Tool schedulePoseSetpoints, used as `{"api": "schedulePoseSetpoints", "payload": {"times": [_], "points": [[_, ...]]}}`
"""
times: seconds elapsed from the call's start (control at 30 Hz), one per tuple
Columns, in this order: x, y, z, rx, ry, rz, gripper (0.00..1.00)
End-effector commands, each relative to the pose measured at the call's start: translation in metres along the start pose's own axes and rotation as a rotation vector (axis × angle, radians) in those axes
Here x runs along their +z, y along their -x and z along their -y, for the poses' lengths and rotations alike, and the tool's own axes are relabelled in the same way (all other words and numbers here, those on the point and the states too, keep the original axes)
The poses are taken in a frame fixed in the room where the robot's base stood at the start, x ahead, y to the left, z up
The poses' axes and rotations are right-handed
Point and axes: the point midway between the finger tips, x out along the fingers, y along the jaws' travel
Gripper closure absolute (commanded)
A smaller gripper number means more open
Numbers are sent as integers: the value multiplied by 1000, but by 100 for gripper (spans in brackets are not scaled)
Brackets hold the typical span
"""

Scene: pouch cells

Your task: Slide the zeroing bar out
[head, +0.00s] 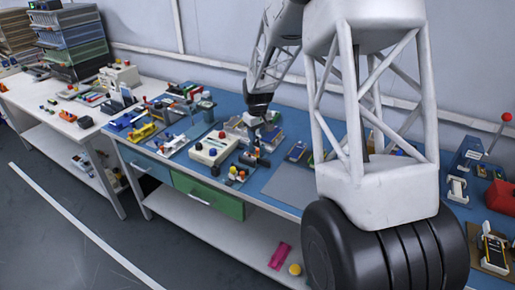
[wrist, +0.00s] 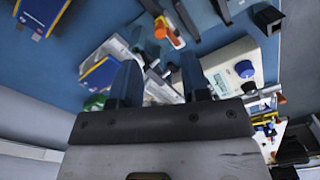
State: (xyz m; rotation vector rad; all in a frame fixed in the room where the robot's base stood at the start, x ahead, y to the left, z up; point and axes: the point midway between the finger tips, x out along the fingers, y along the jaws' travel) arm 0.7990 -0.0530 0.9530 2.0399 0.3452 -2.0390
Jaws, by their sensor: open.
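My gripper (head: 257,122) is above the blue-topped bench in the head view, over a cluster of small devices. In the wrist view its two dark fingers (wrist: 158,70) are apart, with no object clearly held between them. Beyond and below the fingers lies a grey-white fixture (wrist: 158,90) with slim metal parts, partly hidden by the fingers. I cannot tell for sure which part is the zeroing bar. An orange-and-white piece (wrist: 167,30) lies just past the fingertips.
A white box with a blue knob (wrist: 245,68) stands right of the fingers; the head view shows a similar white box (head: 212,148). A grey mat (head: 290,185) on the bench's front right is bare. Other devices crowd the bench's left.

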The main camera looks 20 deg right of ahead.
Motion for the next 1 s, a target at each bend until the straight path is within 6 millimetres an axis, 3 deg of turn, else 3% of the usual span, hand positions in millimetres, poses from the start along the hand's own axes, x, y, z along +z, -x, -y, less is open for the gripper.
{"api": "schedulePoseSetpoints", "payload": {"times": [0.5,1.0], "points": [[0,-57,0,0,0,1,58],[0,-68,0,0,0,1,58]]}}
